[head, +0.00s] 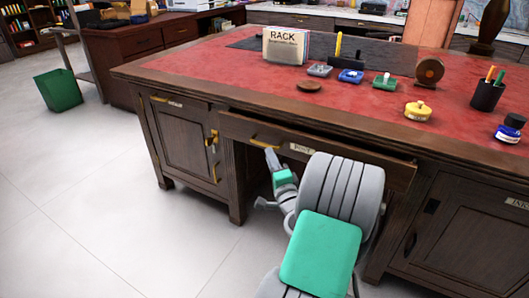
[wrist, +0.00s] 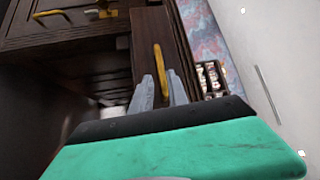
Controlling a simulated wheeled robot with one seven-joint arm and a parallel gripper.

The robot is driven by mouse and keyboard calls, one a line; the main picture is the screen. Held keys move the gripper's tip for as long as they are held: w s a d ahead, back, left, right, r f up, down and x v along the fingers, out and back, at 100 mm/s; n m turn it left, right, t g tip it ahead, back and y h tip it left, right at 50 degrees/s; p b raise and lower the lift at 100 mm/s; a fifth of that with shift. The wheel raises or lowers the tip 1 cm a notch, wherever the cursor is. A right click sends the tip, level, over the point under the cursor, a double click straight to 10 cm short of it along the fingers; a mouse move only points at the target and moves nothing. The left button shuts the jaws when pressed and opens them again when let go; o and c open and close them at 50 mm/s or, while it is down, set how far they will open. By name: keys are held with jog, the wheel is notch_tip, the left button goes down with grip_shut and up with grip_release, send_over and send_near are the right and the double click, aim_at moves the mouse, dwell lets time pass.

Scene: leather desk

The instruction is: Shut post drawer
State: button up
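The post drawer (head: 340,158) is under the red desk top, with a "POST" label and a brass handle (head: 265,143) at its left. Its dark wooden front stands out from the desk, so it is partly open. In the wrist view the drawer front (wrist: 148,25) runs upward, with the brass handle (wrist: 158,58) on it. My gripper (head: 270,156) is at the handle's end of the drawer. In the wrist view my gripper (wrist: 162,88) has its two grey fingers apart, one on each side of the handle's near end. Contact with the handle cannot be told.
A cupboard door (head: 181,138) with brass fittings is left of the drawer; another cupboard (head: 458,235) is at right. The desk top (head: 220,80) holds a rack (head: 285,46), stamps and a pen cup (head: 487,95). A green bin (head: 58,90) stands far left. The floor at left is clear.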

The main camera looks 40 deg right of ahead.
aim_at(264, 144)
jog(key=x, duration=0.6)
jog(key=shift+w+r+p, duration=0.15)
jog(key=shift+w+p, duration=0.15)
jog(key=shift+c, duration=0.3)
grip_shut()
dwell(0.6)
